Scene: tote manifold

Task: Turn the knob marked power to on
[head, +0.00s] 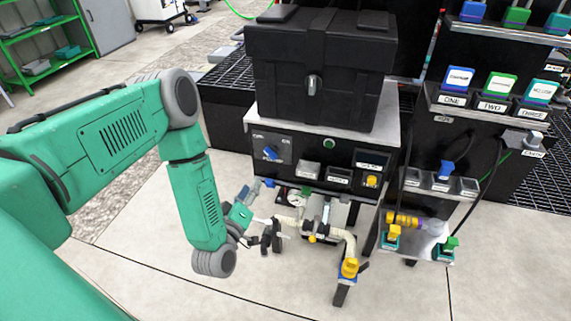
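A blue knob (270,153) sits on the left part of the dark front panel (310,160) of the middle station. Small white lettering stands above it on both sides, too small to read surely. The knob's pointer looks slanted. My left gripper (271,238) hangs in front of and below the panel, lower than the knob and apart from it. Its two dark fingers look spread, with nothing seen between them. My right gripper is not in view.
A black case (318,70) stands on top of the station. Hoses and a yellow-tipped fitting (349,268) are below the panel. A yellow button (371,180) is at its right. Racks of labelled blocks (495,90) stand further right. The floor at front left is clear.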

